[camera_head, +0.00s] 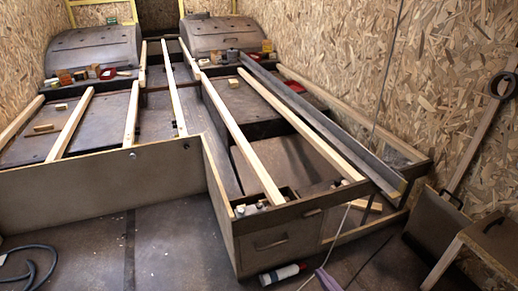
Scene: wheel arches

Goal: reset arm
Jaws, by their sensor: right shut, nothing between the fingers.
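Only a small dark tip of my right gripper (327,279) shows, low at the bottom edge right of centre. It is shut with nothing in it. The rest of the right arm is out of the frame. My left gripper and arm are not in view.
A wooden frame with long pale beams (244,143) fills the middle, over grey panels. A drawer cabinet (275,241) stands in front. A hose (35,265) lies at left. The floor (170,245) is mostly clear.

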